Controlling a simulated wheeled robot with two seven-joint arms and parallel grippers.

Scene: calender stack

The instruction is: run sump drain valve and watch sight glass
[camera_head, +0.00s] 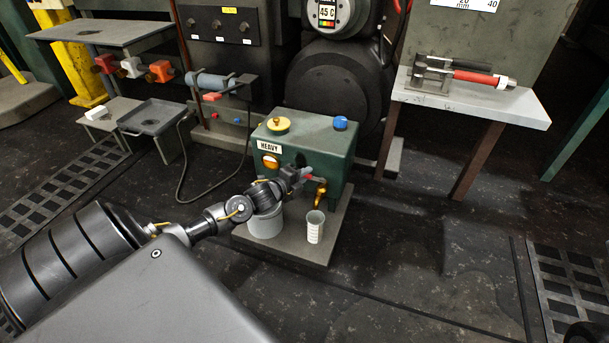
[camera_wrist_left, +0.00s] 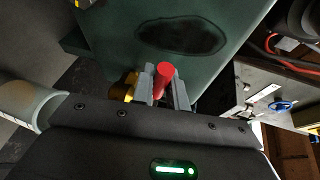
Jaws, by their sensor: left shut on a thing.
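A green sump box (camera_head: 325,140) labelled HEAVY stands on a low grey plinth. An amber round window (camera_head: 270,161), seemingly the sight glass, is on its front face. My left gripper (camera_head: 300,177) is at the front face, shut on the red valve handle (camera_wrist_left: 165,72), which shows between its fingers in the left wrist view. A brass spout (camera_head: 320,192) sticks out just right of the gripper; brass also shows beside the fingers in the wrist view (camera_wrist_left: 123,88). My left wrist hides part of the face. My right gripper is out of view.
A pale ringed cup (camera_head: 315,227) stands on the plinth below the spout. A grey bucket (camera_head: 265,223) stands behind my left wrist. A yellow knob (camera_head: 278,124) and a blue knob (camera_head: 340,122) top the box. A bench (camera_head: 470,102) stands at right; floor in front is clear.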

